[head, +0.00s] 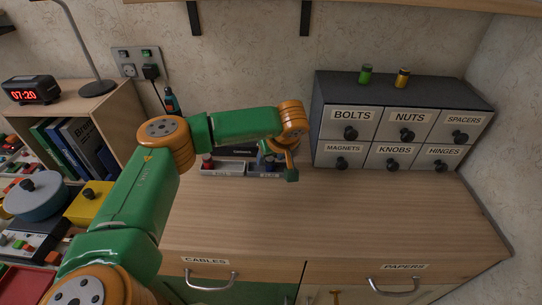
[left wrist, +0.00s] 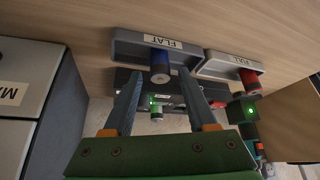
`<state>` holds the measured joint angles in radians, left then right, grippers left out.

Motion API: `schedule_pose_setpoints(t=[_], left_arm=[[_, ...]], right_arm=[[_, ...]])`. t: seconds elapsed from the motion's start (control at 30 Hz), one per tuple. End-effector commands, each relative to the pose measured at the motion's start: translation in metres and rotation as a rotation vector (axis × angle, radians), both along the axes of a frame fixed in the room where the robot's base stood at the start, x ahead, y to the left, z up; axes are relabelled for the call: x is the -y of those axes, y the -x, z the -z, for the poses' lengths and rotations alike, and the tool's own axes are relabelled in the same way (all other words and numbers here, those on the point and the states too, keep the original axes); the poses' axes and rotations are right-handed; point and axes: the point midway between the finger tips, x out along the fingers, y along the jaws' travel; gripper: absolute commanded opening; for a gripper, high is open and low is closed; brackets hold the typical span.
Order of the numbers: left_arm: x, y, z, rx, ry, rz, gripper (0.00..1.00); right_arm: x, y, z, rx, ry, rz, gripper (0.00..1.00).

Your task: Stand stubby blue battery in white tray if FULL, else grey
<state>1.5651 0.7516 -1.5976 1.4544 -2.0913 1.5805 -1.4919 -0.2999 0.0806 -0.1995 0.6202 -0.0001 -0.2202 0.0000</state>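The stubby blue battery (left wrist: 160,66) stands upright in the grey tray (left wrist: 120,42) labelled FLAT, in the left wrist view. The white tray (left wrist: 215,63) labelled FULL is beside it and holds a red battery (left wrist: 250,82). In the head view the white tray (head: 222,171) is at the back of the worktop and my arm partly covers the grey tray. My left gripper (left wrist: 160,82) is open, its fingers on either side of the blue battery and apart from it. My right gripper is not in view.
A dark device with a green light and a green battery-like piece (left wrist: 156,111) is behind the trays. A drawer cabinet (head: 400,125) stands to the right, with a green battery (head: 366,74) and an orange one (head: 402,78) on top. The worktop (head: 340,215) in front is clear.

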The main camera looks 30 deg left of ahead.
Motion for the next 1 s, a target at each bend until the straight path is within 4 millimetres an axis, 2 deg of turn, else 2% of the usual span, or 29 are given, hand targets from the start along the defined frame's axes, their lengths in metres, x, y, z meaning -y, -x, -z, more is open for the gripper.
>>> schedule_pose_setpoints(t=[0.27, 0.37, 0.7, 0.83, 1.0], left_arm=[[0.000, 0.000, -0.001, 0.000, 0.000, 0.000, 0.61], [0.004, 0.001, -0.010, 0.003, 0.001, 0.002, 0.61], [0.040, 0.027, -0.088, 0.006, 0.000, 0.002, 0.61], [0.047, 0.033, -0.104, 0.002, 0.000, 0.001, 0.61], [0.049, 0.035, -0.109, 0.000, 0.000, 0.000, 0.61]], right_arm=[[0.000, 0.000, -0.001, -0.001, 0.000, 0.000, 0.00], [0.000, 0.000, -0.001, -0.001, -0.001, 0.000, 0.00], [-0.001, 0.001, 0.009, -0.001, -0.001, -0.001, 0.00], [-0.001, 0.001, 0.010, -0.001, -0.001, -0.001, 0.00], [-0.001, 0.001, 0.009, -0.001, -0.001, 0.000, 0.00]])
